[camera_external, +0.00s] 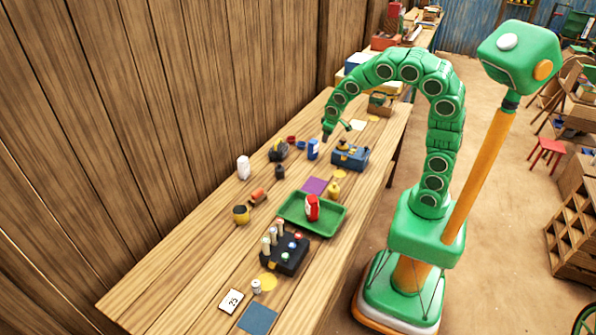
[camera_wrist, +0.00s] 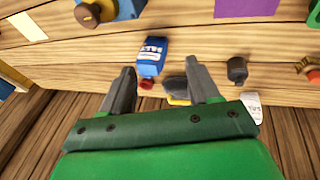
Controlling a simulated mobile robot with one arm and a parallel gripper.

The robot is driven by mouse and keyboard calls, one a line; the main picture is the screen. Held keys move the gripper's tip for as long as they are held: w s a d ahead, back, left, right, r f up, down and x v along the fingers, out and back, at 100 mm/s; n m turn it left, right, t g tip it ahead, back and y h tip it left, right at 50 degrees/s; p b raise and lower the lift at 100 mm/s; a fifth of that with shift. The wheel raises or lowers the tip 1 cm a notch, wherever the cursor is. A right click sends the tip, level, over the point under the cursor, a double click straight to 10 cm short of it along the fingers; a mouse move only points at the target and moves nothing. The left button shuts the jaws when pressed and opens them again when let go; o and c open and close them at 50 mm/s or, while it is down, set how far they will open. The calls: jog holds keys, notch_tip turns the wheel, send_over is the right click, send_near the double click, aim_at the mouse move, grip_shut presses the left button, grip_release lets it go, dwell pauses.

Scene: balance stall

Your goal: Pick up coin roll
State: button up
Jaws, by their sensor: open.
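A short orange-red roll (camera_external: 258,195) lies on its side on the wooden table, left of the green tray; it looks like the coin roll, though its small size leaves this unsure. Part of an orange-red thing, likely the same roll, shows at the right edge of the wrist view (camera_wrist: 313,73). My gripper (camera_external: 337,131) is above the far part of the table, away from the roll. In the wrist view its two fingers (camera_wrist: 160,72) are apart with nothing held. A blue labelled bottle (camera_wrist: 151,56) shows just beyond the left finger.
A dark jar (camera_external: 280,171), white bottle (camera_external: 243,168) and yellow pot (camera_external: 241,214) stand around the roll. A green tray (camera_external: 332,228) holds a red bottle. A blue box (camera_external: 350,157) is near my gripper. A plank wall borders the table's left side.

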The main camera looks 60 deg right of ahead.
jog(key=w+a+f+n+t+h, duration=0.25)
jog(key=w+a+f+n, duration=0.35)
jog(key=w, duration=0.3)
jog(key=w+a+r+n+t+y, duration=0.15)
jog(key=a+n+t, duration=0.45)
jog(key=a, duration=1)
jog(key=s+a+r+n+t, duration=0.1)
jog(key=a+r+n, duration=0.1)
jog(key=a+n, duration=1)
jog(key=n+y, duration=1.1)
jog(key=n, duration=0.3)
send_over(276, 290)
notch_tip(276, 290, down, 8)
jog(key=f+n, duration=0.1)
jog(key=s+f+n, duration=0.1)
jog(key=f, duration=0.1)
jog(key=d+f+n, duration=0.1)
jog(key=n, duration=0.1)
jog(key=shift+s+f+g, duration=0.25)
jog(key=shift+s+f, duration=0.1)
jog(key=shift+s, duration=0.05)
jog(key=shift+f, duration=0.15)
jog(key=shift+x, duration=3.9)
